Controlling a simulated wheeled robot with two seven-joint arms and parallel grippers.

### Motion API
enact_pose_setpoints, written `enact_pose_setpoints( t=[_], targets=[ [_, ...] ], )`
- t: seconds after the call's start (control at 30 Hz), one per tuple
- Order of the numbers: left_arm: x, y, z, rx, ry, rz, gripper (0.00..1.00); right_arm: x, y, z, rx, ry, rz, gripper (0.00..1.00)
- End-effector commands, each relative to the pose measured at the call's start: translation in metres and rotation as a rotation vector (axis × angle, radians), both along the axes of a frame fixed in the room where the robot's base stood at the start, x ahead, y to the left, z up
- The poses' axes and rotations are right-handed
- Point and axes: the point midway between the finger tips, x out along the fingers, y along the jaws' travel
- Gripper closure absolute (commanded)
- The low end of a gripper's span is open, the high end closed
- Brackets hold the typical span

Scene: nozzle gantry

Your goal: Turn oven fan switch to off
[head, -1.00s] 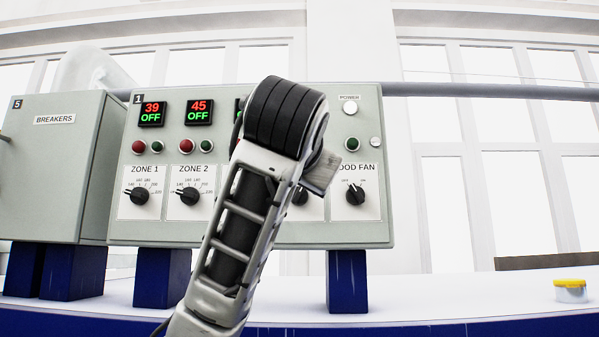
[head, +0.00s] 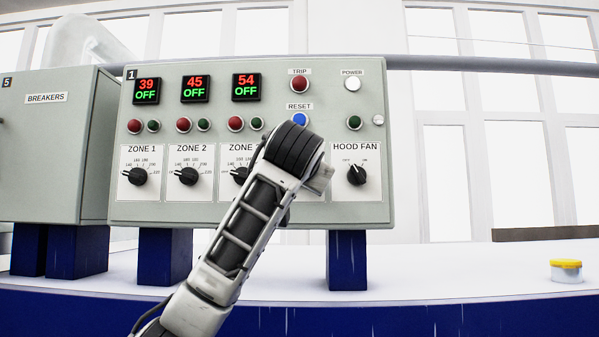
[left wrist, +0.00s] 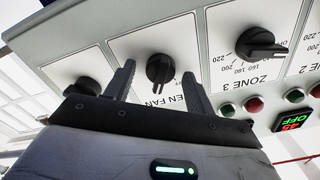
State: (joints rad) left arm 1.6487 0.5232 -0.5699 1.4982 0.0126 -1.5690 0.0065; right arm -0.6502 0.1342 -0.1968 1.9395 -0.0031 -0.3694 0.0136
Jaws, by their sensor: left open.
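The oven fan switch is a black rotary knob (left wrist: 160,68) on a white plate, seen upside down in the left wrist view. Its label is partly covered by my gripper, reading "EN FAN". The knob's narrow end seems to face the label; its setting marks cannot be read. My left gripper (left wrist: 157,74) is open, with one finger on each side of the knob as seen from the wrist; contact cannot be made out. In the head view my left arm hides this knob and most of the gripper. My right gripper is not in view.
The hood fan knob (head: 356,175) is right of my arm, and the zone 3 knob (head: 239,175) is partly hidden by it. The blue reset button (head: 300,120) and red trip button (head: 299,84) are above. A breaker box (head: 45,160) stands left; a yellow-lidded tub (head: 566,271) right.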

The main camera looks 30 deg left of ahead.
Motion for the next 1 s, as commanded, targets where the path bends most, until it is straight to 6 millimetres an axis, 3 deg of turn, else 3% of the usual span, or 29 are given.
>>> enact_pose_setpoints(
  t=[0.03, 0.2, 0.57, 1.0],
  targets=[
    [0.0, 0.0, 0.0, 0.0, 0.0, 0.0, 0.48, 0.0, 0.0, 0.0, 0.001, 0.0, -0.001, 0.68],
    [0.0, 0.0, 0.0, 0.0, 0.0, 0.0, 0.9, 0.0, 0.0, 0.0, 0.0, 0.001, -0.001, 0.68],
    [0.0, 0.0, -0.001, -0.037, -0.021, 0.0, 0.9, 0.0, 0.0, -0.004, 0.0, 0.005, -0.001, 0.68],
    [0.0, -0.001, -0.002, -0.314, -0.189, -0.003, 0.9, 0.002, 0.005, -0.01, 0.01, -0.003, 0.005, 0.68]
  ],
)
